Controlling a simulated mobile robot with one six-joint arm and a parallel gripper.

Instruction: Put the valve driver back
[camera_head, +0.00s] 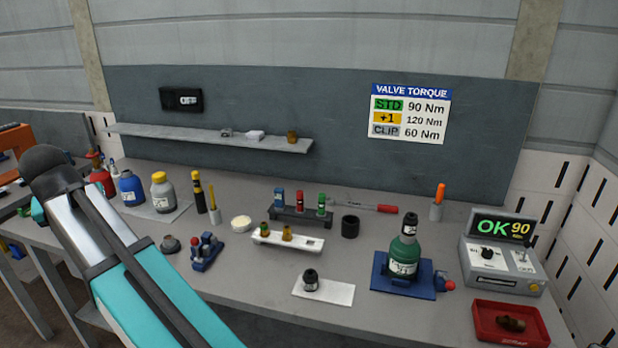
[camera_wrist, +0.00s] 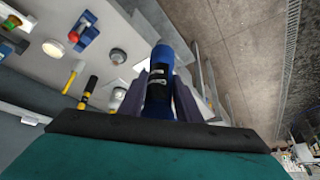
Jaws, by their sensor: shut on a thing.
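My gripper (camera_wrist: 160,92) is shut on a blue cylindrical tool (camera_wrist: 162,63) with a black band and a pale label, which I take to be the valve driver. It points away from the wrist, above the bench's edge, with floor showing to the right in the wrist view. In the head view my arm shows at the left, but the gripper and the tool cannot be made out there. A blue stand with red parts (camera_head: 207,252) is on the bench; it also shows in the wrist view (camera_wrist: 84,30). I cannot tell where the driver's own place is.
Blue (camera_head: 131,188) and grey (camera_head: 162,193) bottles stand near my arm. A rack (camera_head: 300,217) with blue, red and green pieces is mid-bench. A green bottle (camera_head: 404,257) sits in a blue fixture (camera_head: 385,283). The display box (camera_head: 502,262) reads OK 90. A red tray (camera_head: 485,331) is front right.

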